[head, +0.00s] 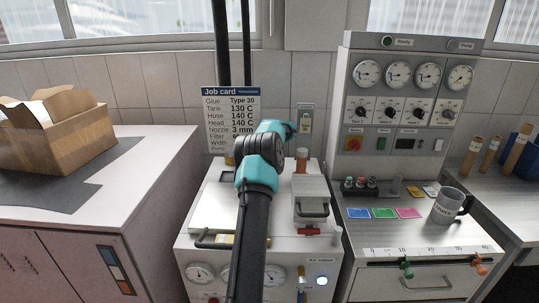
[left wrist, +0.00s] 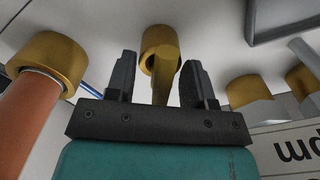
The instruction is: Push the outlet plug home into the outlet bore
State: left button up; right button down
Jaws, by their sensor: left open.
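In the left wrist view my left gripper (left wrist: 157,62) is open, with a dark finger on each side of a tapered brass piece (left wrist: 161,80), which looks like the outlet plug. A gap shows on both sides of it. Its far end meets a round brass collar (left wrist: 160,41) on a pale surface, which looks like the outlet bore; I cannot tell how deep it sits. In the head view my teal and black arm reaches over the white machine (head: 210,252), and its fingers are hidden. My right gripper is not in view.
An orange-brown cylinder in a brass collar (left wrist: 48,60) stands left in the wrist view; other brass fittings (left wrist: 250,92) are at right. The head view shows a job card (head: 231,105) behind the machine, a gauge panel (head: 410,75) and a mug (head: 450,206) at right.

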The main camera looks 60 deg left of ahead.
pick_arm(q)
notch_tip(320, 180, up, 17)
jog(key=shift+r, duration=0.2)
dwell(0.5)
dwell(0.7)
